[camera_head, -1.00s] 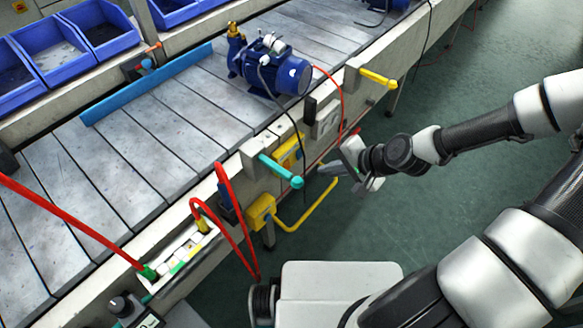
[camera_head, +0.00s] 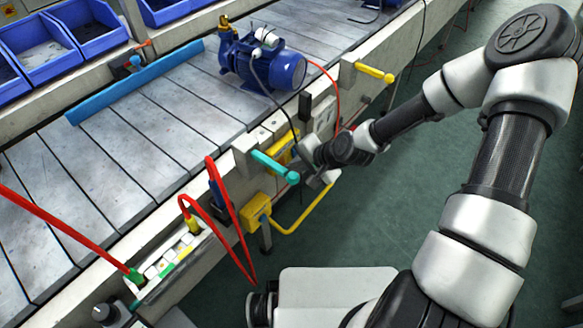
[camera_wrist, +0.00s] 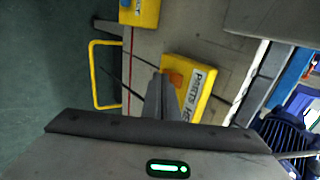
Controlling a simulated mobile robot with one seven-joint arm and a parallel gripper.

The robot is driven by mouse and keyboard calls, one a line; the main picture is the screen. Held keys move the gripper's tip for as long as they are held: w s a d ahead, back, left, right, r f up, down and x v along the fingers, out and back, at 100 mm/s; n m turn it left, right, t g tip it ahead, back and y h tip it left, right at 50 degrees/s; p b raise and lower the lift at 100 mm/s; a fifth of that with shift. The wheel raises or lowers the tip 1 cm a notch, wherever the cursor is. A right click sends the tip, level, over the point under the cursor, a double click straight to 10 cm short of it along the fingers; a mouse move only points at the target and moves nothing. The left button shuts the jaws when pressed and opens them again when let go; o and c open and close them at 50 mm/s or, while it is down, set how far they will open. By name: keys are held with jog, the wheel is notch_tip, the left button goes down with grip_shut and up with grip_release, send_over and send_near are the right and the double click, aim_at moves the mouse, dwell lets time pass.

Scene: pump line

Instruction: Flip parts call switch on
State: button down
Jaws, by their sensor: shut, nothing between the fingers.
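The parts call switch is a yellow box on the side of the conveyor frame. In the wrist view the yellow box (camera_wrist: 205,82) carries a white label of which "PARTS" and a partly covered second word show. An orange switch piece (camera_wrist: 175,77) sits on its face beside the label; its position, on or off, cannot be told. In the head view the yellow box (camera_head: 283,154) is partly hidden behind a teal handle. My gripper (camera_wrist: 161,82) is shut and empty, its fingertips close to the orange piece; contact cannot be told. In the head view my gripper (camera_head: 312,187) is partly hidden by my wrist.
The teal handle (camera_head: 272,165) sticks out close to my gripper. A second yellow box (camera_head: 256,210) with a bent yellow rail (camera_head: 310,217) is lower down. A blue pump (camera_head: 268,65) stands on the conveyor (camera_head: 165,125). Red cables hang at the left. The green floor is open.

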jog(key=shift+w+a, duration=0.15)
jog(key=shift+a, duration=0.05)
jog(key=shift+a+f, duration=0.1)
jog(key=shift+f, duration=0.05)
dwell(0.4)
jog(key=shift+r+p, duration=0.55)
jog(key=shift+r, duration=0.3)
